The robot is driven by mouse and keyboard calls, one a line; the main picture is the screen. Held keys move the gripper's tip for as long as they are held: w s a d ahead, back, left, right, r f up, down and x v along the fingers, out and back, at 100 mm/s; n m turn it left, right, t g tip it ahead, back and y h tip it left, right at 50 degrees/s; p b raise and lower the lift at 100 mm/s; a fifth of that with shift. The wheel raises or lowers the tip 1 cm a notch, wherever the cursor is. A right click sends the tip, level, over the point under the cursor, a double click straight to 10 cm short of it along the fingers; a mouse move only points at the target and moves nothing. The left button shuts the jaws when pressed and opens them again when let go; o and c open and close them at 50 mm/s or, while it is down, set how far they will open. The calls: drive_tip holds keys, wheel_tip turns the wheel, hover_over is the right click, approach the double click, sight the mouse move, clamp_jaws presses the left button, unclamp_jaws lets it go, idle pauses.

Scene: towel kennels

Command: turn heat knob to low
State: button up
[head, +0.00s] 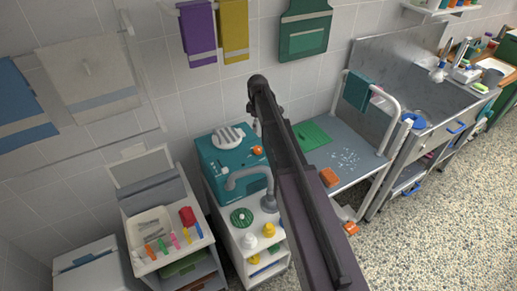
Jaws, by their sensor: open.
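A teal machine (215,160) stands on a white cabinet near the middle, against the tiled wall. It has a white ribbed part (228,137) on top and a grey curved hose (240,176) in front. A small orange piece (257,150) on its right side may be the heat knob. It is too small to read its setting or any marks. My dark arm reaches up from the bottom and passes just right of the machine, hiding part of that side. My gripper cannot be made out.
A white cart (140,262) with small coloured items stands left of the machine. A grooming table (365,160) with a green mat (311,135) and white rails is to the right, then a counter. Towels hang above. Speckled floor (440,220) is clear at lower right.

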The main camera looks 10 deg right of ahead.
sight(258, 148)
drive_tip(key=shift+f, duration=0.15)
wheel_tip(258, 148, down, 14)
drive_tip(key=b, duration=1.3)
drive_tip(key=shift+r+b, duration=0.25)
drive_tip(key=shift+b, duration=0.05)
